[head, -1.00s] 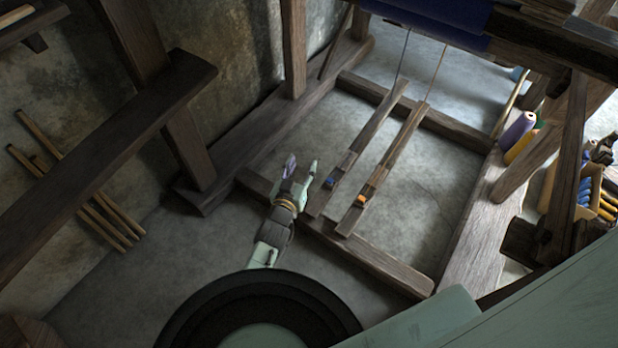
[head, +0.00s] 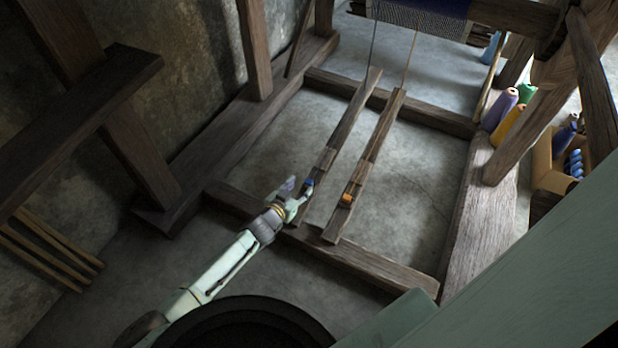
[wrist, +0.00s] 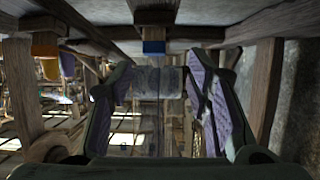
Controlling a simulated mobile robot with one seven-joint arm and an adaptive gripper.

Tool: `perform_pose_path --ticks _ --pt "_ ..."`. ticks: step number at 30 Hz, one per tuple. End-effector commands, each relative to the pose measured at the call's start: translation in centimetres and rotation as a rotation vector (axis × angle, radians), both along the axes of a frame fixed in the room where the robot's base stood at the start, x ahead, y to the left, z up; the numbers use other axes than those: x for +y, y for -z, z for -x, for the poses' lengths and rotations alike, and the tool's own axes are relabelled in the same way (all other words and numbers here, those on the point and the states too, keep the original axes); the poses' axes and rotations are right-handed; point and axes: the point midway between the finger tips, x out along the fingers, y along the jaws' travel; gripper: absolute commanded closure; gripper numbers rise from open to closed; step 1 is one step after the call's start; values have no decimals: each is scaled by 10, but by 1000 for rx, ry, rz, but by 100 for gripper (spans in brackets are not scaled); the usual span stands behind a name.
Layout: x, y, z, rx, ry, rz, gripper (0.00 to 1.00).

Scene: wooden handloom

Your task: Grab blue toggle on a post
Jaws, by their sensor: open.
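The small blue toggle (head: 309,182) sits on the left of two long wooden planks (head: 347,127), low over the floor, rather than on an upright post. My gripper (head: 298,190) is open right beside the toggle, its fingertips close to it on the left in the head view. In the wrist view the blue toggle (wrist: 153,47) shows ahead, above the space between the two spread fingers of my gripper (wrist: 155,82). Nothing is held between them. I cannot tell whether a finger touches the toggle.
A floor beam (head: 370,262) crosses in front under the planks. Yarn cones (head: 503,108) and a box (head: 545,165) stand at the right. Thin cords rise from the planks.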

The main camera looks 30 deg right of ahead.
Motion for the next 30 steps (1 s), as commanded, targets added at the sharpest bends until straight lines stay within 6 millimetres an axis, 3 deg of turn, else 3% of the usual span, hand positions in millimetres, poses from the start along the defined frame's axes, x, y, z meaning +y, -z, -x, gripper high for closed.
perform_pose_path --ticks 11,21,30 --pt "-41 19 -14 1 2 -2 55" --pt "-46 20 -18 1 0 -1 55" --pt "-46 20 -18 1 0 -1 74"
